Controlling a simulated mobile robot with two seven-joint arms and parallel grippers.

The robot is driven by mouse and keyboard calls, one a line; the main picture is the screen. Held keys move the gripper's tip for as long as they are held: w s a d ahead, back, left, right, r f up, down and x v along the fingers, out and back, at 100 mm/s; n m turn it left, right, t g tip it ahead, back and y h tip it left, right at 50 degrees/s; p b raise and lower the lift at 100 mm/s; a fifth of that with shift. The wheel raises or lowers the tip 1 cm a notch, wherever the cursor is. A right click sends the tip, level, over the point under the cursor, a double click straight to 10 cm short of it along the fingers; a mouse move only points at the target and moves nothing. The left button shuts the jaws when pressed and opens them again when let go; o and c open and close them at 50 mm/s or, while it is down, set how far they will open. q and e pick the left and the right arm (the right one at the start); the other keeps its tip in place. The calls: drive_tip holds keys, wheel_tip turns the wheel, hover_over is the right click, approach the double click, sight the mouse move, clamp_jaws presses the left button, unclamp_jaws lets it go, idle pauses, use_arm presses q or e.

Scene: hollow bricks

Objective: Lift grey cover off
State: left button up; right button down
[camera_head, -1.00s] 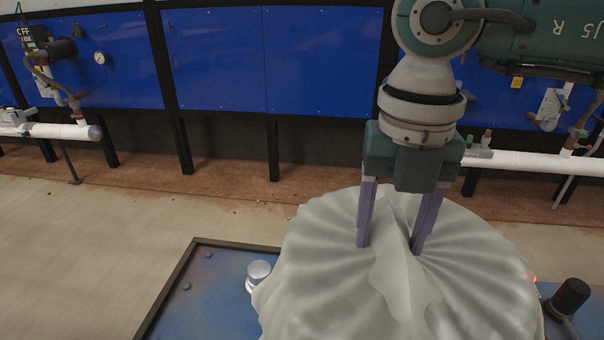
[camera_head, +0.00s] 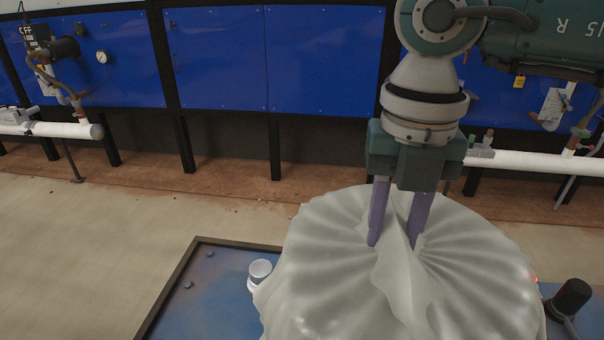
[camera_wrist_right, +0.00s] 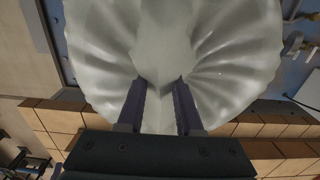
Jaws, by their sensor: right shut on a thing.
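The grey cover (camera_head: 330,270) is a draped, pleated cloth-like dome over something on a blue table; what lies under it is hidden. My right gripper (camera_head: 393,244) comes down from above, its two purple fingers shut on a raised fold at the cover's top. In the right wrist view the cover (camera_wrist_right: 215,60) fills the upper middle, and the fingers of my right gripper (camera_wrist_right: 160,92) pinch its fold. My left gripper is not in view.
The blue table (camera_head: 215,295) has a dark raised rim. A white-topped cylinder (camera_head: 260,272) stands close to the cover's left edge, and a black knob-like part (camera_head: 570,298) is at its right. Blue wall panels (camera_head: 215,60) and white pipes (camera_head: 540,163) stand behind. The floor at left is clear.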

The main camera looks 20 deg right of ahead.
wheel_tip(320, 180, up, 8)
drive_tip(key=p, duration=0.5)
drive_tip(key=shift+f+p, duration=0.2)
drive_tip(key=shift+p, duration=0.15)
wheel_tip(320, 180, up, 33)
drive_tip(key=p, duration=2.3)
drive_tip(key=shift+f, duration=0.1)
